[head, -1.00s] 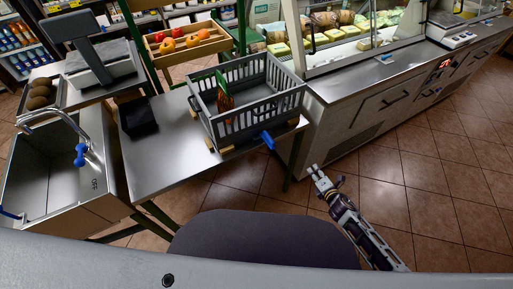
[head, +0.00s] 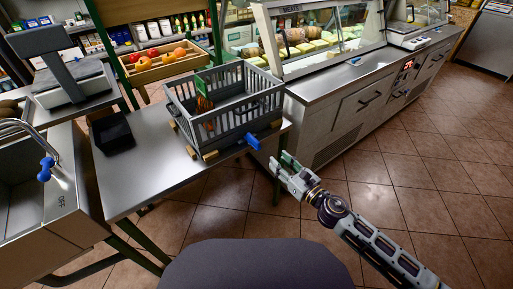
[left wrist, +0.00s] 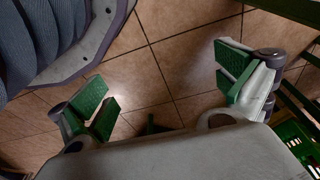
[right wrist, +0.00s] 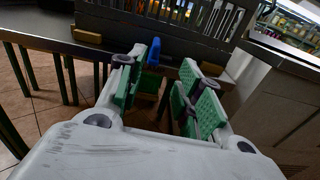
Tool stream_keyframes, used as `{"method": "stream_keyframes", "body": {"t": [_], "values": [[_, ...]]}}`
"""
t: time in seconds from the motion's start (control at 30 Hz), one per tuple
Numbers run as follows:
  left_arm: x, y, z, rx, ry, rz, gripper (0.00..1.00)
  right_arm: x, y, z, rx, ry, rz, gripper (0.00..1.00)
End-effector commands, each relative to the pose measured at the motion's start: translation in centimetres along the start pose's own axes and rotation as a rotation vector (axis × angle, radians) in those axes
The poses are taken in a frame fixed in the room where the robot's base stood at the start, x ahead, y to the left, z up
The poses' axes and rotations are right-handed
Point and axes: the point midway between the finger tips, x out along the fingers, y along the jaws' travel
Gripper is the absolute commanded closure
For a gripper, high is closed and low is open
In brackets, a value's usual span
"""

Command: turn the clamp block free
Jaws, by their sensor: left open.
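A blue clamp block or handle (head: 253,141) sticks out from the table's front edge, below the right front corner of a grey slatted crate (head: 228,126). In the right wrist view the blue piece (right wrist: 154,52) stands ahead, between the two finger lines. My right gripper (head: 280,162) is open and empty, just right of and below the blue piece, apart from it. Its green-padded fingers (right wrist: 164,80) also show in the right wrist view. My left gripper (left wrist: 168,88) is open and empty above the tiled floor; it is not in the head view.
The crate stands on wooden blocks (head: 211,156) on a steel table (head: 160,178), with a green and orange item inside. A black tray (head: 112,132) lies left of it. A steel counter (head: 340,82) stands to the right. The floor in front is mostly clear.

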Motion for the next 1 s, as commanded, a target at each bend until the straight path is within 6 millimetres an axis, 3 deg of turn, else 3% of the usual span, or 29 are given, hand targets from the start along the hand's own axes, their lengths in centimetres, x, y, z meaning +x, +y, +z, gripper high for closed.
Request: {"method": "stream_keyframes", "body": {"t": [0.6, 1.0], "values": [[-0.1, 0.0, -0.1, 0.000, 0.001, 0.000, 0.00, 0.1, 0.6, 0.6, -0.035, -0.012, 0.013, 0.64], [0.6, -0.1, 0.4, -0.001, 0.000, -0.002, 0.00, 2.0, 0.5, 0.7, -0.035, -0.013, 0.012, 0.64]]}}
